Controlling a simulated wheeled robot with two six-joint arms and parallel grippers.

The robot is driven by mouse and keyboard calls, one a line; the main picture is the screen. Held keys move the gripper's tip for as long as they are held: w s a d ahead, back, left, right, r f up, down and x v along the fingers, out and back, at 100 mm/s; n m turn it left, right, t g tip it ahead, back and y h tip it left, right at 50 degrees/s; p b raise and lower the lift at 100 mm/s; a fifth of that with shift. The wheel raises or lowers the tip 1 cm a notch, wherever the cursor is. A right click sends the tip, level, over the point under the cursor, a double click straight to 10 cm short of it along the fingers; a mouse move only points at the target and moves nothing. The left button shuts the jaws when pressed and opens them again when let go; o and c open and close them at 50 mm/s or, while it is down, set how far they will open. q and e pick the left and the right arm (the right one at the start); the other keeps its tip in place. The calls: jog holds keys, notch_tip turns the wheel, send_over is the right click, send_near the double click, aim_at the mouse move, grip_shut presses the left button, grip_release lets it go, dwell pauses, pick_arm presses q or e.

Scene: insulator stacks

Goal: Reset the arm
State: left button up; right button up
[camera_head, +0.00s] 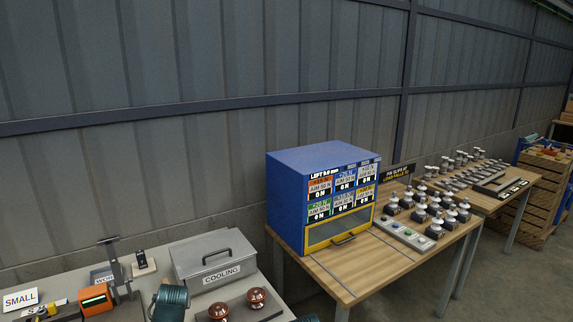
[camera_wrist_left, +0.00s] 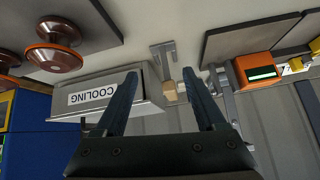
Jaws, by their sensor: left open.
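My left gripper (camera_wrist_left: 160,75) shows in the left wrist view with its two dark fingers spread apart. Nothing is held between the fingertips. A small stand with a pale block (camera_wrist_left: 170,90) shows in the gap beyond them. The grey lidded box marked COOLING (camera_wrist_left: 85,97) lies behind and beside the left-hand finger, and also shows in the head view (camera_head: 222,262). My right gripper is not in view.
Brown insulators (camera_head: 257,297) stand on a dark plate in front of the COOLING box. An orange device (camera_head: 95,299) and a SMALL sign (camera_head: 20,299) are at the left. A blue cabinet (camera_head: 285,205) stands on the wooden table (camera_head: 345,272) with several insulators. A metal wall (camera_head: 200,160) is behind.

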pick_arm(q)
jog(key=s+d+f, duration=0.1)
jog(key=s+d, duration=0.1)
jog(key=s+d+f+m+g+h, duration=0.1)
jog(key=s+d, duration=0.1)
jog(key=d, duration=0.1)
jog(key=s+d+f+g, duration=0.1)
jog(key=s+d, duration=0.1)
jog(key=shift+d+m+h, duration=0.15)
jog(key=shift+m+h, duration=0.15)
jog(key=shift+h, duration=0.1)
jog(key=s+d+f+m+g+b, duration=0.2)
jog(key=s+d+f+m, duration=0.1)
jog(key=s+d, duration=0.4)
jog(key=s+d+f+m+g+h+b, duration=0.1)
jog(key=s+d+f+m+g, duration=0.1)
jog(key=s+d, duration=0.6)
jog(key=d+m+g, duration=0.1)
jog(key=d, duration=0.3)
jog(key=shift+d+f+m+b, duration=0.3)
jog(key=shift+f+b, duration=0.05)
jog(key=shift+f, duration=0.05)
jog(key=shift+s+a, duration=0.1)
jog(key=shift+s, duration=0.05)
